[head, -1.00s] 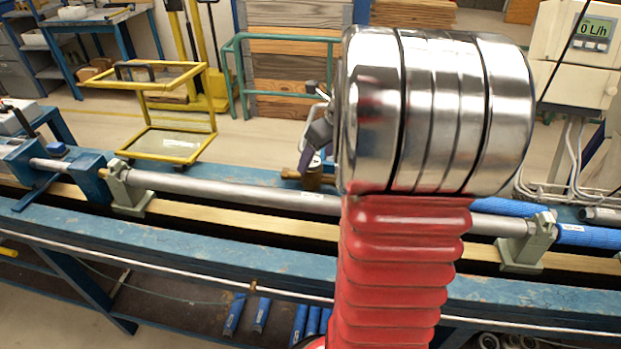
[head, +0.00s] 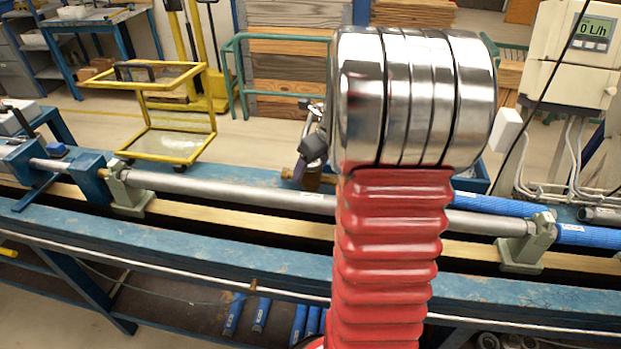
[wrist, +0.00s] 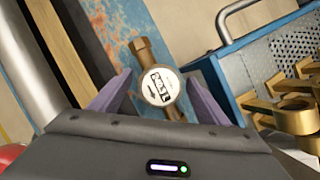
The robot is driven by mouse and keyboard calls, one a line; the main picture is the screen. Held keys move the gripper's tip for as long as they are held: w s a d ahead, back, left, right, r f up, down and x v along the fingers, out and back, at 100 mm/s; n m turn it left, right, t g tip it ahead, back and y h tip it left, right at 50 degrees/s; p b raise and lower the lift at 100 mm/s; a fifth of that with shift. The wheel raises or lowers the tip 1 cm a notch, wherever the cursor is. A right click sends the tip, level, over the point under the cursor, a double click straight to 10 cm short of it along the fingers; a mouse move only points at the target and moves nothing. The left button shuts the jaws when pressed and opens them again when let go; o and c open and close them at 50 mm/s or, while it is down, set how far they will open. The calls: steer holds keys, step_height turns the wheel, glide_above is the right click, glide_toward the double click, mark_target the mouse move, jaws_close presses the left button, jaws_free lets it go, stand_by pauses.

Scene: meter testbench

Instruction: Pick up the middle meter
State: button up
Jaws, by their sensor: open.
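A brass meter (wrist: 158,88) with a round white dial and a dark printed label lies on the worn blue bench in the wrist view. My gripper (wrist: 158,92) is open, with one purple finger on each side of the meter and gaps visible between them. Whether the fingertips are down at the meter's height is hard to tell. In the head view my gripper (head: 305,165) is partly hidden behind my arm, and a little of a brass meter (head: 312,183) shows below it.
A blue perforated crate (wrist: 225,90) with several brass parts (wrist: 298,113) stands right of the meter. A grey pipe (head: 235,192) in clamps runs along the bench's near side. Blue pipes (head: 580,235) lie at the right. A yellow cart (head: 170,143) stands behind.

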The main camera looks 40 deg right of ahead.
steer(key=c, duration=1.7)
steer(key=shift+r, duration=0.15)
steer(key=shift+c, duration=0.2)
step_height(320, 180, up, 18)
steer(key=shift+s, duration=0.1)
stand_by(0.6)
